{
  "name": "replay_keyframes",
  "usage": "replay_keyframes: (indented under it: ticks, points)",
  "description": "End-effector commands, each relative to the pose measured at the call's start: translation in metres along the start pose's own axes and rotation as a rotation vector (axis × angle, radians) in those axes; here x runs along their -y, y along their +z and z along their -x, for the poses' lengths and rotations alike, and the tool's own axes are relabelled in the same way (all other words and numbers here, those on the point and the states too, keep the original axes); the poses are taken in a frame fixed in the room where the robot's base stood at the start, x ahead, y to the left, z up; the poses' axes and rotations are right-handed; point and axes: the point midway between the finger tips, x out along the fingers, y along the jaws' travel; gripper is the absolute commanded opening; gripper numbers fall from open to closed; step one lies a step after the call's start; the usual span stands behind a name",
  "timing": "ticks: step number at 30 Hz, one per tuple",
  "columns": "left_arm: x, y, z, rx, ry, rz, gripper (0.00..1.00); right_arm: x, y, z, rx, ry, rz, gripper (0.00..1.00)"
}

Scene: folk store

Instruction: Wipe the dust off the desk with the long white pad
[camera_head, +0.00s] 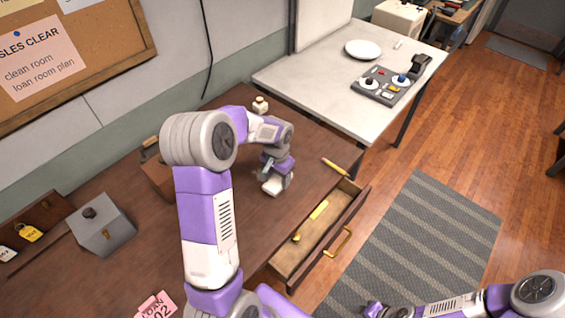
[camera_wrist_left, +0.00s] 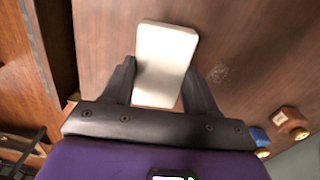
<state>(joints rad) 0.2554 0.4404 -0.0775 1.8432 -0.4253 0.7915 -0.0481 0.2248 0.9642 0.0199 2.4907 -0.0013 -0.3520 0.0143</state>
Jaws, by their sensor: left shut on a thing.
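The brown wooden desk (camera_head: 130,262) runs along the wall in the head view. My left gripper (camera_head: 275,177) is over the desk near the open drawer, pointing down. It is shut on the long white pad (camera_head: 272,186). In the left wrist view the pad (camera_wrist_left: 165,60) sits between the two dark fingers, its far end sticking out over the desk top. A faint pale smudge, looking like dust (camera_wrist_left: 217,73), lies on the desk right of the pad. I cannot tell whether the pad touches the desk. My right gripper (camera_head: 374,309) is low at the bottom edge, its jaws unclear.
An open drawer (camera_head: 355,207) with yellow items juts from the desk front. A yellow-handled tool (camera_head: 335,167) lies near the desk edge. A grey box (camera_head: 103,227), a wooden box (camera_head: 158,178) and a small knobbed object (camera_head: 260,105) stand on the desk. A white table (camera_head: 330,75) adjoins behind.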

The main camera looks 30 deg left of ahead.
Motion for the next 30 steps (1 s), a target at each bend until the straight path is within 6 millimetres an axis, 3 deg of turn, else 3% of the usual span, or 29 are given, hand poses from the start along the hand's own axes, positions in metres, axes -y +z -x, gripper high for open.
replay_keyframes:
  ticks: [9,26,30]
  points:
    - [-0.001,-0.001,0.028,-0.002,-0.001,-0.003,0.29,0.007,0.001,0.020,0.000,0.000,0.000,0.43]
    - [-0.001,-0.001,0.028,-0.001,-0.001,-0.003,0.29,0.007,0.001,0.020,0.000,0.000,0.000,0.43]
    - [-0.020,-0.002,0.030,0.001,0.001,-0.009,0.29,0.009,0.001,0.024,0.000,0.000,0.000,0.43]
